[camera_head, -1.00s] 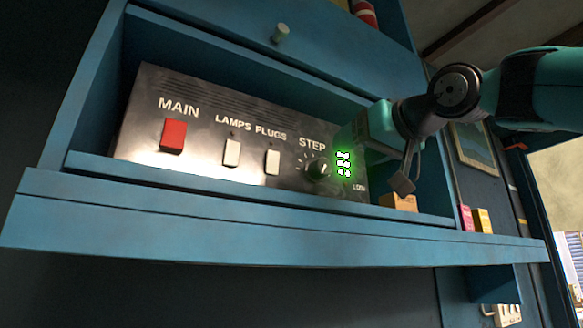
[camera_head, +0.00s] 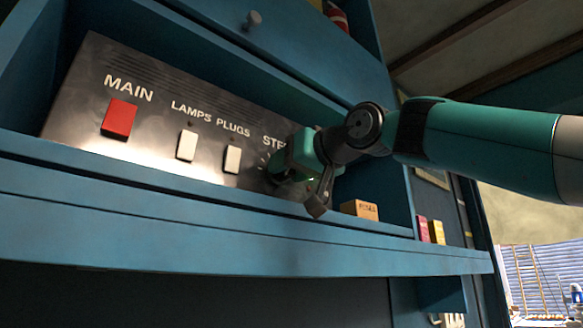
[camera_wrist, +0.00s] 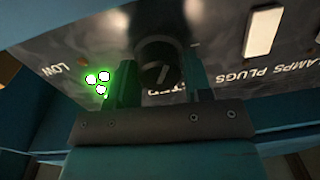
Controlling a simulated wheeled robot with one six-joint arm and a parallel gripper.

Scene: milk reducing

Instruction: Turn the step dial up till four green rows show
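The step dial (camera_wrist: 157,72) is a black round knob on the dark panel, seen in the wrist view. My gripper (camera_wrist: 160,82) has one finger on each side of the knob, with the fingers apart; I cannot tell whether they touch it. Green lit dots (camera_wrist: 98,83) show left of the left finger, which may hide part of the display, so I cannot count its rows. In the head view my gripper (camera_head: 290,168) covers the dial and nearly all of the display, leaving a faint green glow and part of the STEP label.
The panel (camera_head: 75,115) carries a red MAIN switch (camera_head: 119,119) and white LAMPS (camera_head: 187,146) and PLUGS (camera_head: 232,160) switches. It sits in a blue shelf with a front ledge (camera_head: 200,230). A small orange box (camera_head: 359,210) stands right of my gripper.

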